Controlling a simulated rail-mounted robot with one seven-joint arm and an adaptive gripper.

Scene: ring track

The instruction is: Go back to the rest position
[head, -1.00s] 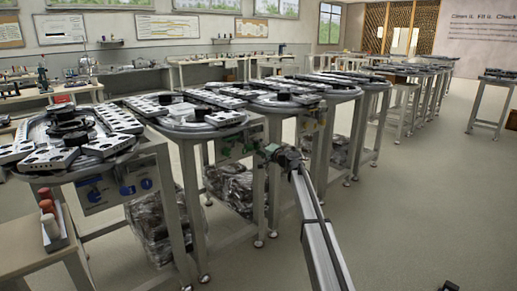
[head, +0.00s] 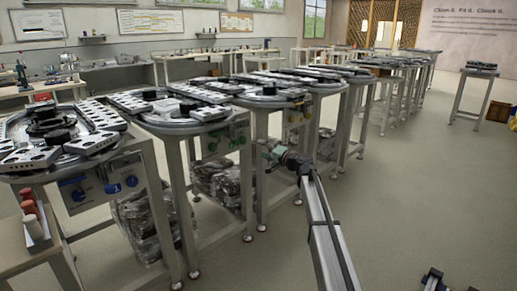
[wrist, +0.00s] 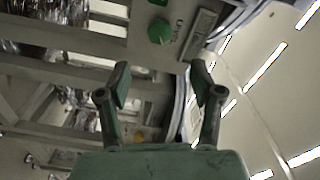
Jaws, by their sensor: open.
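My gripper (head: 269,151) shows small at the far end of my long grey arm in the head view, in front of the ring-track tables. In the wrist view my gripper (wrist: 160,82) has its two green-grey fingers spread apart, with nothing between them. Beyond the fingers is the side of a table with a green knob (wrist: 160,31) on its panel. No object is held.
A row of ring-track tables runs from the near left into the distance, the nearest table (head: 16,178) at the left. Wrapped bundles (head: 150,226) lie under them. A wooden side table (head: 30,262) holds red and white cylinders. The floor (head: 420,190) at right is open.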

